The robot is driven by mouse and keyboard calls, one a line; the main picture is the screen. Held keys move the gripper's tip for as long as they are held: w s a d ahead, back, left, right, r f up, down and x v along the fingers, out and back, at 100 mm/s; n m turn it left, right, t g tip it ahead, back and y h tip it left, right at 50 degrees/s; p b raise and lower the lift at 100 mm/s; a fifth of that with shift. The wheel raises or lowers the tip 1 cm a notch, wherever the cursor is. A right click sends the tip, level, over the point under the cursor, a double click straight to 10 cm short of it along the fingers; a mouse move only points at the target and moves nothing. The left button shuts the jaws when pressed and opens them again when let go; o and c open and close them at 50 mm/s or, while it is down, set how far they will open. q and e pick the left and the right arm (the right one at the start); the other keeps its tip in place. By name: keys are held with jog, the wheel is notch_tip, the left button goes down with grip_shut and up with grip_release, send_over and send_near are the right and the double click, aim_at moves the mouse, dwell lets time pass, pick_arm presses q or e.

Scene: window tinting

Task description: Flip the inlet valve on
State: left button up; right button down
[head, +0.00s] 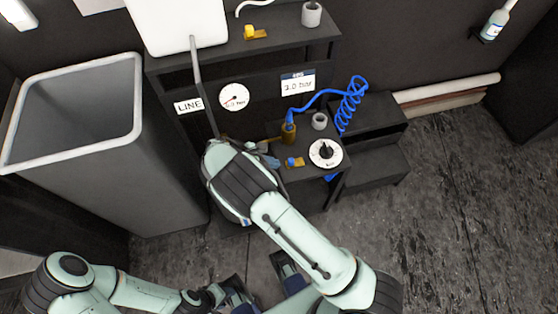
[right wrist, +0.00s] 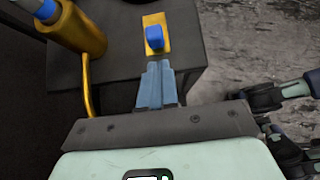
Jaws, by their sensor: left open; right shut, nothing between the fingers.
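The likely inlet valve is a small yellow plate with a blue lever (head: 293,162) on the low black stand. It also shows in the right wrist view (right wrist: 155,36), just beyond my fingertips. My right gripper (head: 273,162) is shut and empty, to the left of the valve in the head view. In the right wrist view its blue fingers (right wrist: 157,68) point at the valve's near edge, with contact unclear. My left gripper (head: 260,280) is open and empty, low in the head view, away from the stand.
A brass fitting (head: 288,131) with a coiled blue hose (head: 350,103) stands beside the valve. A dial (head: 326,152) and grey cup (head: 320,121) share the stand. A gauge (head: 234,97) is behind. A large grey bin (head: 165,170) stands left; floor at right is clear.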

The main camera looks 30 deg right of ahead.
aim_at(290, 161)
jog(key=shift+s+d, duration=0.15)
jog(key=shift+d, duration=0.5)
jog(key=shift+s+d, duration=0.15)
jog(key=shift+d, duration=0.45)
jog(key=d, duration=0.1)
jog(key=d+p, duration=0.1)
jog(key=d, duration=0.1)
jog(key=shift+s+d+r, duration=0.15)
jog(key=shift+s+d, duration=0.05)
jog(key=shift+s, duration=0.2)
jog(key=shift+d, duration=0.1)
